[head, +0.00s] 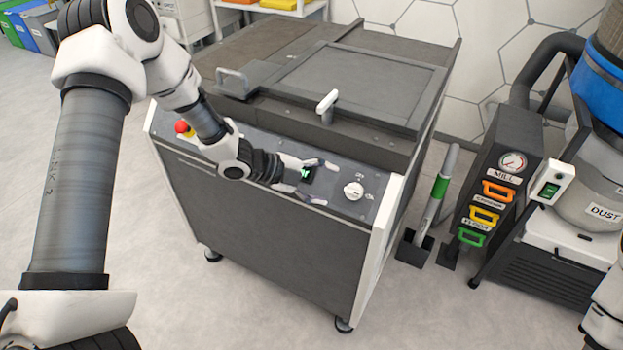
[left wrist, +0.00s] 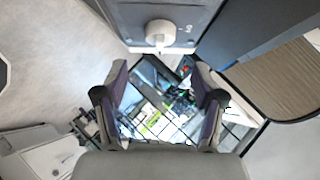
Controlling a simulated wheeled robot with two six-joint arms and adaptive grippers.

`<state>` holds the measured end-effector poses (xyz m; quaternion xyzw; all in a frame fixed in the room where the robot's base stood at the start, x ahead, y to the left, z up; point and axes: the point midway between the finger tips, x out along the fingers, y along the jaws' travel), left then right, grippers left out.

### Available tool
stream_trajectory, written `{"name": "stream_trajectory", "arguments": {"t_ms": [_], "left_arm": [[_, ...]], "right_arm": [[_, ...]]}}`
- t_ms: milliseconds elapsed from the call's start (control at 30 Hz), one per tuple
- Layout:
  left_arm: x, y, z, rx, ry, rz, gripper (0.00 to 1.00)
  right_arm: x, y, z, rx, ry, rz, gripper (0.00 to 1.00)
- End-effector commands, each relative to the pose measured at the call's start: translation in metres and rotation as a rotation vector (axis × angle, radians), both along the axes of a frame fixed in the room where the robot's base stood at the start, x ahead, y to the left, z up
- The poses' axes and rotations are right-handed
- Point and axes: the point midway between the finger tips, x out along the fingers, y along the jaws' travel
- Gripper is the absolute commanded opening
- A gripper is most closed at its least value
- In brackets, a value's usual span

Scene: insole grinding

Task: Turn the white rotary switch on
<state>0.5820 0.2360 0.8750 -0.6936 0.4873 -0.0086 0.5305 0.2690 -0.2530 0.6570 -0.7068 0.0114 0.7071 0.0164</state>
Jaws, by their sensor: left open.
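The white rotary switch (head: 353,190) is a round knob on the sloped grey control panel of the dark machine, near the panel's right end. In the left wrist view the white rotary switch (left wrist: 160,33) shows near the top, beyond my fingertips. My left gripper (head: 318,181) is open and empty over the panel, just left of the knob and apart from it. Its two spread fingers also show in the left wrist view (left wrist: 158,100), with nothing between them. The panel marks by the knob are too small to read. My right gripper is out of view.
A red button (head: 183,127) is at the panel's left end, and a small green-lit display (head: 306,174) lies by my left fingers. A white-tipped lever (head: 327,104) stands above the panel. A gauge box (head: 499,180) and a dust unit with a green switch (head: 550,188) stand right.

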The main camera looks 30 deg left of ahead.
Motion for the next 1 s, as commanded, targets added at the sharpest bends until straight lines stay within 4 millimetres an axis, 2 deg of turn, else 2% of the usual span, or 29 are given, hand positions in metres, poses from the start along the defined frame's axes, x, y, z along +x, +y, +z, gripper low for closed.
{"name": "stream_trajectory", "arguments": {"t_ms": [100, 233, 767, 867, 933, 1000], "left_arm": [[-0.014, 0.019, 0.015, -0.004, -0.004, 0.002, 0.69], [-0.022, 0.029, 0.022, -0.002, -0.002, 0.001, 0.69], [-0.025, 0.031, 0.021, 0.001, 0.003, -0.001, 0.69], [-0.033, 0.027, 0.0, 0.013, 0.046, -0.013, 0.69], [-0.049, 0.015, -0.031, 0.043, 0.115, -0.054, 0.69], [-0.08, -0.006, -0.071, 0.064, 0.237, -0.084, 0.69]], "right_arm": [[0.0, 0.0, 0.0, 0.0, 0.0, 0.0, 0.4], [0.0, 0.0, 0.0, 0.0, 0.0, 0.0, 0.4], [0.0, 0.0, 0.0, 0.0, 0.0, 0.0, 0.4], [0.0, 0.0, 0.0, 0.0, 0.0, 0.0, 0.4], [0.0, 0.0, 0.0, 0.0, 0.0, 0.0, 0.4], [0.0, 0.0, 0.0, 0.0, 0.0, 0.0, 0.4]]}}
